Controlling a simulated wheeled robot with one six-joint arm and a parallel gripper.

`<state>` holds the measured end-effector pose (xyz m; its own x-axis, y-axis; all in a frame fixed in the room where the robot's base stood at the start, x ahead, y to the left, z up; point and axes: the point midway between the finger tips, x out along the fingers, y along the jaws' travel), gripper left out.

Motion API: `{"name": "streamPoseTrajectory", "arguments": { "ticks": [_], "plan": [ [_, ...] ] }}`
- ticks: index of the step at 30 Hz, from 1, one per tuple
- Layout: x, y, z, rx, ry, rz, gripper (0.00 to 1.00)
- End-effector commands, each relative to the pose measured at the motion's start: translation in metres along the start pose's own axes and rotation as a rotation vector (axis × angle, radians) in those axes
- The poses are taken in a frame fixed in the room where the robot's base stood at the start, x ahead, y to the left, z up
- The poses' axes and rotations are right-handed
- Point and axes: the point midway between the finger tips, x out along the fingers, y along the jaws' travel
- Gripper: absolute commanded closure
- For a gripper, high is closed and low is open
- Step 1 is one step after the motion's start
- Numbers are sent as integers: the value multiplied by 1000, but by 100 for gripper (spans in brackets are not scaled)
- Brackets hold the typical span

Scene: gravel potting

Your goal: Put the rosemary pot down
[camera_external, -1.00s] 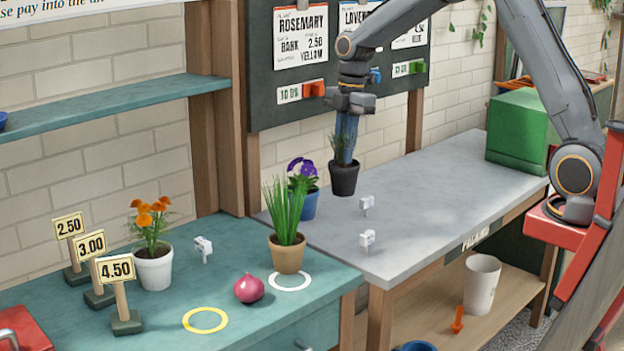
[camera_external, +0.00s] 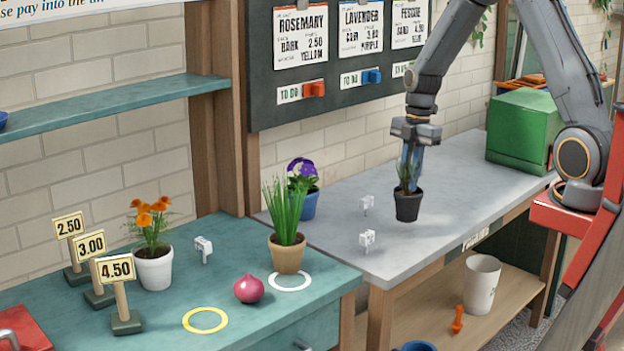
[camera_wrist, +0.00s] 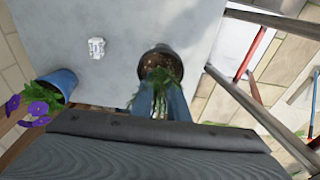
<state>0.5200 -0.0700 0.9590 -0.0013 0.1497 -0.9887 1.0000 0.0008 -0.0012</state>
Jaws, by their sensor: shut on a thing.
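The rosemary pot (camera_external: 408,207) is a small dark pot with thin green sprigs. My gripper (camera_external: 411,170) points down from above, with its blue fingers shut on the plant at the pot's top. The pot is upright over the grey bench (camera_external: 460,175); I cannot tell whether its base touches the surface. In the wrist view the rosemary pot (camera_wrist: 160,62) shows beyond the fingers (camera_wrist: 158,102), with brown soil inside its dark rim.
A blue pot with purple flowers (camera_external: 307,205) stands at the bench's back left. Two small white tags (camera_external: 367,240) are left of the held pot. A green box (camera_external: 522,130) stands at the far right. The bench between is clear.

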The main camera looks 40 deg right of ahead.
Motion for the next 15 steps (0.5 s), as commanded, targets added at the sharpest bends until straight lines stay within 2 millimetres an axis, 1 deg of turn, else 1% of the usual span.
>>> {"name": "streamPoseTrajectory", "arguments": {
  "ticks": [6,9,15],
  "plan": [
    [27,-1,4,1,1,-3,100],
    [36,0,5,0,0,-2,100],
    [39,0,6,-1,-1,1,100]
  ]
}}
